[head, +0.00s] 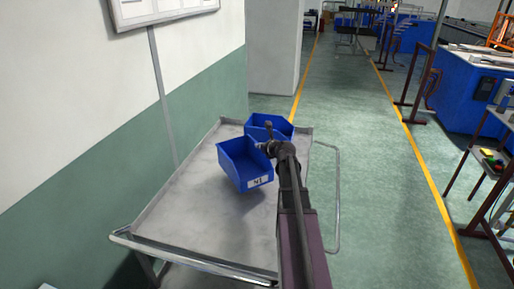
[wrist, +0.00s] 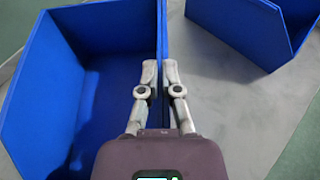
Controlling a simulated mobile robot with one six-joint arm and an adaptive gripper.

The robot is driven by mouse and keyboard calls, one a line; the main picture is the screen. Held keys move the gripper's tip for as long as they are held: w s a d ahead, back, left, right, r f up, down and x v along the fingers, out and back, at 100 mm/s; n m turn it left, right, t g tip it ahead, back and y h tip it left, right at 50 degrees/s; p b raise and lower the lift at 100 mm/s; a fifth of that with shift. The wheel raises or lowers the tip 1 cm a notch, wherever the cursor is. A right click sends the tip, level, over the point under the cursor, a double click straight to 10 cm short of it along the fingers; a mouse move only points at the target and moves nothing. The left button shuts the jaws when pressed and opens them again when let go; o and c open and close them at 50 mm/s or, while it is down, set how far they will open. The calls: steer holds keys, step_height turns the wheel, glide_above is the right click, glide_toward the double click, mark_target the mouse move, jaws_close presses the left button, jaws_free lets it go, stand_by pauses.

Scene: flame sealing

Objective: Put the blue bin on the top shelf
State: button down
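A blue bin (head: 243,162) with a white label on its front is over the grey metal top of a cart (head: 190,220). In the wrist view the same bin (wrist: 85,95) fills the left side and looks empty. My gripper (wrist: 161,72) has one finger on each side of the bin's right wall, the fingers close together on it. In the head view my gripper (head: 268,147) is at the bin's upper right edge, partly hidden by my arm. The bin looks slightly tilted; I cannot tell whether it touches the cart top.
A second blue bin (head: 268,127) stands just behind, near the cart's far end; it also shows in the wrist view (wrist: 250,28). A green and white wall (head: 80,170) borders the cart on the left. A metal handrail (head: 337,200) runs along its right. The front cart top is clear.

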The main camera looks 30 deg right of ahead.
steer(key=w+d, duration=0.3)
steer(key=w, duration=0.2)
steer(key=shift+w+f, duration=0.25)
steer(key=shift+f, duration=0.05)
steer(key=shift+w+d+f+b, duration=0.1)
steer(key=shift+w+f+b, duration=0.1)
steer(key=shift+f+b, duration=0.45)
steer(key=shift+w+d+f+b, duration=0.1)
steer(key=shift+w+f+b, duration=0.05)
steer(key=shift+f+b, duration=0.55)
steer(key=shift+w+d+f+b, duration=0.1)
steer(key=shift+w+f+b, duration=0.1)
steer(key=shift+f+b, duration=0.45)
steer(key=c, duration=0.8)
jaws_free()
steer(key=shift+r, duration=0.15)
